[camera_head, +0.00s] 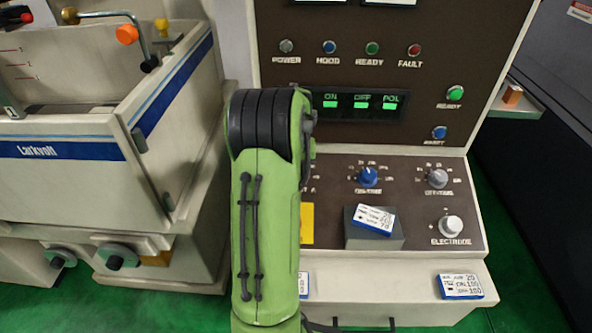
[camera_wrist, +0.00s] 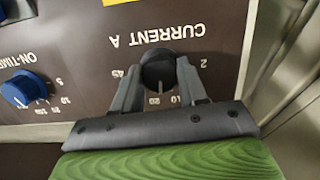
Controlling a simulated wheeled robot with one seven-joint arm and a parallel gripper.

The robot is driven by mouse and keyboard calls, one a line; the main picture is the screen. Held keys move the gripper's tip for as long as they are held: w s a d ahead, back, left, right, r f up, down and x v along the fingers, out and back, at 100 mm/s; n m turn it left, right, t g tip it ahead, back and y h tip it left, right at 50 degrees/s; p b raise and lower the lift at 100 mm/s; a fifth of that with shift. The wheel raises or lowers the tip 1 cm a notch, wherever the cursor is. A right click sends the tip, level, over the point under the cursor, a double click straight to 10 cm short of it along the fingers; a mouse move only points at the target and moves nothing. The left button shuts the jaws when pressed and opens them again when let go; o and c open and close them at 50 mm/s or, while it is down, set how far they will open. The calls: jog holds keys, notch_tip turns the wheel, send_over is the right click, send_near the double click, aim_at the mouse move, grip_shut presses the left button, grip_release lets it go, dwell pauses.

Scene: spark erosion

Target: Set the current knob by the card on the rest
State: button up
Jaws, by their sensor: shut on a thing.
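In the wrist view the black current knob (camera_wrist: 158,66) sits on the brown panel under the upside-down label CURRENT A. My gripper (camera_wrist: 159,76) is shut on this knob, one grey finger on each side. A white pointer line on the knob points down in the picture, near the 10 mark. The card (camera_head: 374,220), white and blue, lies tilted on the dark grey rest (camera_head: 362,238) in the head view. Its small figures are hard to read. My green arm hides the current knob and my gripper in the head view.
The blue on-time knob (camera_head: 368,177) is beside the current knob; it also shows in the wrist view (camera_wrist: 22,90). A grey knob (camera_head: 437,178) and a white electrode knob (camera_head: 450,228) are further right. Another card (camera_head: 460,286) lies on the front ledge. A tank (camera_head: 70,165) stands left.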

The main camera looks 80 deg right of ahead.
jog(key=shift+r+m, duration=0.1)
jog(key=shift+m, duration=0.9)
jog(key=shift+d, duration=0.1)
jog(key=o, duration=1.1)
jog(key=shift+c, duration=0.2)
jog(key=s+a+r+p, duration=0.1)
jog(key=a+r+p, duration=0.1)
jog(key=r, duration=1.3)
jog(key=shift+a+r, duration=0.2)
jog(key=shift+a, duration=0.3)
